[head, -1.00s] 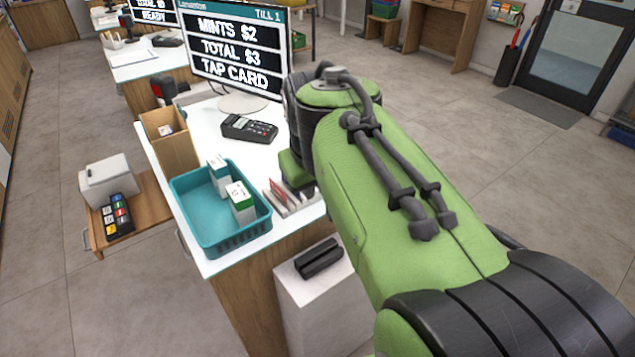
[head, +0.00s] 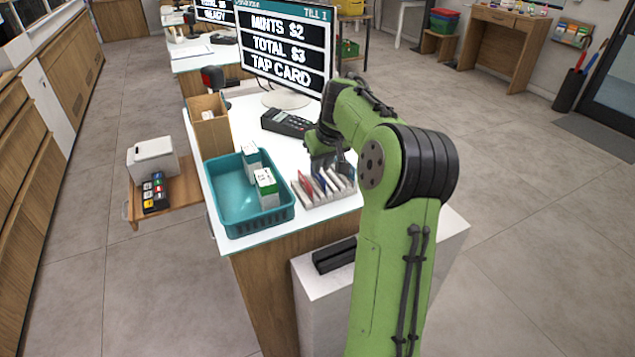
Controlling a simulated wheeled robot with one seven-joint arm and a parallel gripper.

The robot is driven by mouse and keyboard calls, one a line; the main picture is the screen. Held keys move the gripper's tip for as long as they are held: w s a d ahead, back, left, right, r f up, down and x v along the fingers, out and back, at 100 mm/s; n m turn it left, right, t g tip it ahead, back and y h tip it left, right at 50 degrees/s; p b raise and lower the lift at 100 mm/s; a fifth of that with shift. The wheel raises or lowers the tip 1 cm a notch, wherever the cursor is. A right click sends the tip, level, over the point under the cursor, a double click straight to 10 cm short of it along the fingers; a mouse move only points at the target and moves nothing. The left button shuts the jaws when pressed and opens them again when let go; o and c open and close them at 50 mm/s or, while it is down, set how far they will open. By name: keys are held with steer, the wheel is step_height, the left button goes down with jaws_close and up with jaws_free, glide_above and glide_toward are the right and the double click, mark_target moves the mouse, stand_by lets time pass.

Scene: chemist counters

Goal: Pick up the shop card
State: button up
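A pale slotted rack (head: 322,197) stands at the front right of the white counter. A red card (head: 306,183) and a blue card (head: 320,180) stand upright in it, with other pale cards or dividers beside them. I cannot tell which one is the shop card. My gripper (head: 333,168) points down just above the back of the rack. Its fingertips are small and partly hidden by my arm, so I cannot tell whether it is open or touches a card.
A teal basket (head: 222,212) with two white-and-green boxes is left of the rack. A card reader (head: 288,122), a cardboard box (head: 209,135) and the till screen (head: 284,45) stand behind. A white pedestal (head: 318,288) with a black holder stands in front.

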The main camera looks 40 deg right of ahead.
mark_target(318, 179)
steer(key=b+x, duration=0.1)
steer(key=x, duration=0.3)
steer(key=shift+w+f, duration=0.25)
steer(key=shift+f, duration=0.05)
steer(key=shift+r, duration=0.1)
steer(key=shift+c, duration=0.4)
jaws_close()
